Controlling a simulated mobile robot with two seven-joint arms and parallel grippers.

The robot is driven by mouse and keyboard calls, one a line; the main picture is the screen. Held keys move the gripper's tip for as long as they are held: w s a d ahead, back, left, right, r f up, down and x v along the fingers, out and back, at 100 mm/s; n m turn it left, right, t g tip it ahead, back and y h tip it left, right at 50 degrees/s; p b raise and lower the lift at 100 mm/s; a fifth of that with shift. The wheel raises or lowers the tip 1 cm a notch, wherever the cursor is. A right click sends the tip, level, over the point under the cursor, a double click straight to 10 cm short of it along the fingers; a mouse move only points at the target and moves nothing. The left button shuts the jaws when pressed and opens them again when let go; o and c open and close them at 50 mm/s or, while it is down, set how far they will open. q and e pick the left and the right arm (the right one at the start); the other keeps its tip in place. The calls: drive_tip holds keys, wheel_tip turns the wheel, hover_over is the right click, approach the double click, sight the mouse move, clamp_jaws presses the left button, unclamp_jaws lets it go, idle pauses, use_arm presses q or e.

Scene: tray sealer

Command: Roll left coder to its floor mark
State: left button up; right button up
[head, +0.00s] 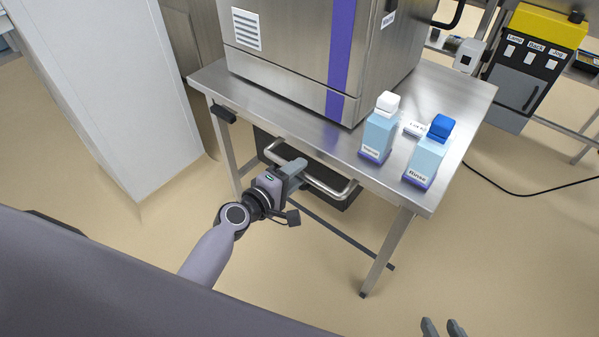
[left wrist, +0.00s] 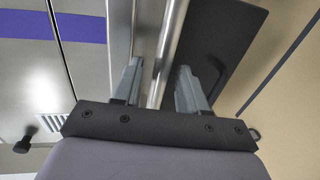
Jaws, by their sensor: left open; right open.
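A steel cabinet with a purple stripe (head: 340,45) stands on a steel table (head: 245,103). No label reads as left coder, so I cannot tell if this is it. A bent steel bar handle (head: 335,190) sticks out below the table's front edge. My left gripper (head: 297,170) is at the handle's left part, open. In the left wrist view, a steel bar (left wrist: 168,45) runs up between the open fingers (left wrist: 160,85); contact is unclear. My right gripper (head: 443,328) shows only its fingertips at the bottom edge, open and empty, away from the table. No floor mark is visible.
Two blue bottles with a white cap (head: 377,130) and a blue cap (head: 428,155) stand near the table's right edge. A yellow and black machine (head: 535,60) is at the upper right, with a black cable (head: 520,193) on the floor. A white cabinet (head: 125,90) stands left. Floor in front is clear.

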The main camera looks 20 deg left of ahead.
use_arm(q)
drive_tip(key=shift+x, duration=0.8)
use_arm(e)
drive_tip(key=shift+f, duration=0.15)
use_arm(q)
clamp_jaws()
use_arm(e)
drive_tip(key=shift+s, duration=0.1)
use_arm(q)
drive_tip(key=shift+d, duration=0.1)
use_arm(e)
drive_tip(key=shift+f, duration=0.1)
